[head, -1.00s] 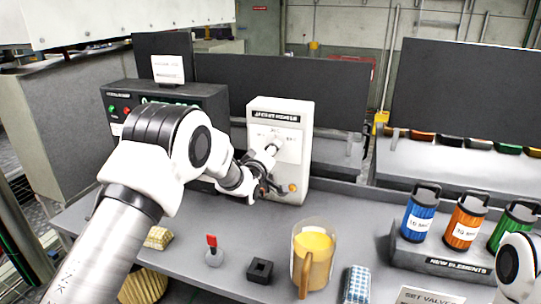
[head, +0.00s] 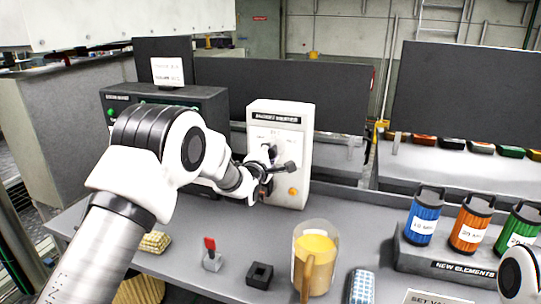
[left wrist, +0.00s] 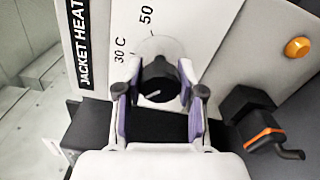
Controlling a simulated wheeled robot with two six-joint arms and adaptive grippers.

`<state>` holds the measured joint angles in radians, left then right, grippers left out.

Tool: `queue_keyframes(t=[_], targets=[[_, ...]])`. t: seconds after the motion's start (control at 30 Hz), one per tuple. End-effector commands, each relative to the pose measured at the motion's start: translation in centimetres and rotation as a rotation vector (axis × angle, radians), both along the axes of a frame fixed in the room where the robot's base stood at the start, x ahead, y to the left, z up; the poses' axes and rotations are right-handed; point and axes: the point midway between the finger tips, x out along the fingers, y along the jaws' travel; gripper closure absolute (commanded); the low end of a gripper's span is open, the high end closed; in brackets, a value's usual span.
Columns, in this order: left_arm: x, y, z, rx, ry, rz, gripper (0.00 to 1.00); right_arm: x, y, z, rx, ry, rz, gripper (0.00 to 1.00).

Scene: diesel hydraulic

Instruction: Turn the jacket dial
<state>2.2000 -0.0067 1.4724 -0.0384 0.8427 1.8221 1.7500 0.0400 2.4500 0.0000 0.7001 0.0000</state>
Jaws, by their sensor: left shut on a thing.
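The jacket heater (head: 297,130) is a white upright box with a black label strip, standing at the back of the bench. It also shows in the left wrist view (left wrist: 215,25), where its panel carries printed "30 C" and "50" marks. The dial (left wrist: 157,82) is a black round knob with a white pointer line on a pale disc. My left gripper (left wrist: 160,95) is shut on the dial, one purple-padded finger on each side. In the head view, my left gripper (head: 277,165) is against the front of the box and mostly covers the dial.
An orange button (left wrist: 298,48) and a black lever with an orange band (left wrist: 262,135) are beside the dial. A mug of yellow liquid (head: 315,260), a black square socket (head: 260,274) and a red-topped piece (head: 211,255) stand in front. Coloured canisters (head: 470,225) stand at right.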

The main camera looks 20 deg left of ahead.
Motion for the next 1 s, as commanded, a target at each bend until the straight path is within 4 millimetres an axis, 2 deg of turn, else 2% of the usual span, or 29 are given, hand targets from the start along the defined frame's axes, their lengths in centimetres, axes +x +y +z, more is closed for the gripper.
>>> queue_keyframes(t=[0.4, 0.97, 1.0], targets=[[0.03, -0.05, 0.12, -0.219, 0.004, -0.001, 0.97, 0.00, 0.00, -0.50, 0.000, 0.000, 0.000, 0.60], [0.04, -0.04, 0.20, -0.254, 0.004, -0.001, 0.97, 0.00, 0.00, -0.52, 0.000, 0.000, 0.000, 0.60], [0.04, -0.04, 0.20, -0.254, 0.004, -0.001, 0.52, 0.00, 0.00, -0.52, 0.000, 0.000, 0.000, 0.60]])
